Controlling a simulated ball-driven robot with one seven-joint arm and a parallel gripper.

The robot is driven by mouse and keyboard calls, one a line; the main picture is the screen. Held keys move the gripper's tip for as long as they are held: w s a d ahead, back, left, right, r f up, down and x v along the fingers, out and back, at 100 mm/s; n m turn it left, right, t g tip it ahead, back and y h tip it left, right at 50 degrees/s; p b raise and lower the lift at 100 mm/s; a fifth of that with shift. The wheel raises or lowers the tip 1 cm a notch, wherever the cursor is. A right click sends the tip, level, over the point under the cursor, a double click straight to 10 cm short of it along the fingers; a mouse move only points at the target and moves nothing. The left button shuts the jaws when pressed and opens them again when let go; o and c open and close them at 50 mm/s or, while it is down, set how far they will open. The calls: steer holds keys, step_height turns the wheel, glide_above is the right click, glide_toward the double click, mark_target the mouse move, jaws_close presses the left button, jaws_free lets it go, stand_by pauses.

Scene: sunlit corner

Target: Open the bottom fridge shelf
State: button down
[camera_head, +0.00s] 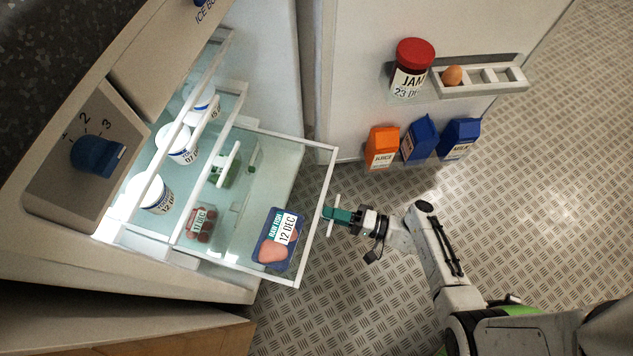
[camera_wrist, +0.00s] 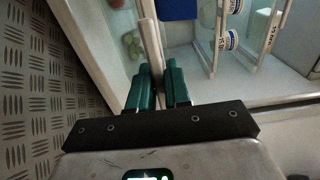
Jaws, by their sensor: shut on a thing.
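The bottom fridge shelf is a clear shelf with a white rim (camera_head: 320,222), slid out past the fridge front over the floor. A short white handle (camera_head: 334,198) stands at its front edge. My gripper (camera_head: 336,214) has green fingers and is at this handle, to the right of the shelf. In the wrist view, the handle bar (camera_wrist: 151,42) runs between the two green fingers of my gripper (camera_wrist: 158,88), which is shut on it. A raw fish pack (camera_head: 278,238) lies near the shelf's front.
The open fridge door (camera_head: 340,60) holds a jam jar (camera_head: 412,75), an egg (camera_head: 452,75) in a rack, an orange carton (camera_head: 382,146) and two blue cartons. White tubs (camera_head: 177,145) stand on an upper shelf. The metal floor (camera_head: 560,200) at right is clear.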

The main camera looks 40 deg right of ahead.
steer(key=shift+v, duration=1.3)
steer(key=shift+s+f, duration=0.1)
steer(key=c, duration=1.2)
jaws_free()
steer(key=shift+d, duration=0.1)
steer(key=v, duration=1)
steer(key=shift+s+d, duration=0.2)
steer(key=shift+s, duration=0.1)
